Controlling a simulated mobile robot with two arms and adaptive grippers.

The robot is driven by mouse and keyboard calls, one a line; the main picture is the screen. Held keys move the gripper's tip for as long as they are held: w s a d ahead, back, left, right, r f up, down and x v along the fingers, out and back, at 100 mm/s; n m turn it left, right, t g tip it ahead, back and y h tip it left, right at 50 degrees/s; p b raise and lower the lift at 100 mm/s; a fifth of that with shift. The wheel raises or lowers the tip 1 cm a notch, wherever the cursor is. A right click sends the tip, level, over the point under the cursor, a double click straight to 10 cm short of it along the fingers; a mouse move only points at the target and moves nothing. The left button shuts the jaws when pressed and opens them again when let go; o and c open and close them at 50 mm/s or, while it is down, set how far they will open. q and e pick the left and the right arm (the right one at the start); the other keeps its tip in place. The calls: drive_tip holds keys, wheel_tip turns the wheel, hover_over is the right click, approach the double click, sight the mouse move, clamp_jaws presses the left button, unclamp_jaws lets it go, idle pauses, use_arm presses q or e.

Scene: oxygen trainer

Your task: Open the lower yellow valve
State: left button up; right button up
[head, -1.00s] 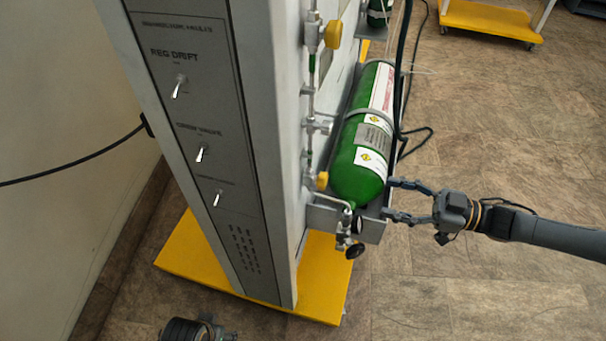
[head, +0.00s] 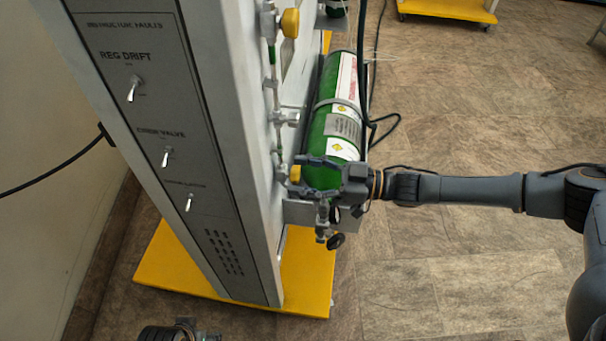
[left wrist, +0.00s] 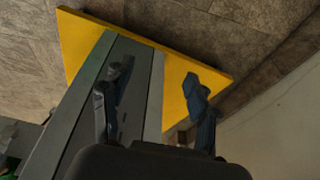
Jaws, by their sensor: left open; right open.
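The lower yellow valve (head: 295,173) is a small knob on the pipework at the side of the grey panel cabinet, near the lower end of the green cylinder (head: 330,130). My right gripper (head: 302,175) is open, its fingers pointing left in front of the cylinder's end. Its fingertips are spread above and below the valve; whether they touch it I cannot tell. My left gripper (left wrist: 155,90) is open and empty in the left wrist view, over the yellow base. Only part of it (head: 182,334) shows at the bottom edge of the head view.
An upper yellow valve (head: 290,22) sits higher on the same pipes. A black-knobbed fitting (head: 336,241) hangs below the right gripper. The cabinet (head: 225,100) with toggle switches stands on a yellow base (head: 305,270). A dark hose runs beside the cylinder.

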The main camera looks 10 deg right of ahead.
use_arm(q)
drive_tip(key=shift+s, duration=0.1)
use_arm(e)
drive_tip(key=c, duration=1.2)
drive_tip(key=shift+o, duration=0.2)
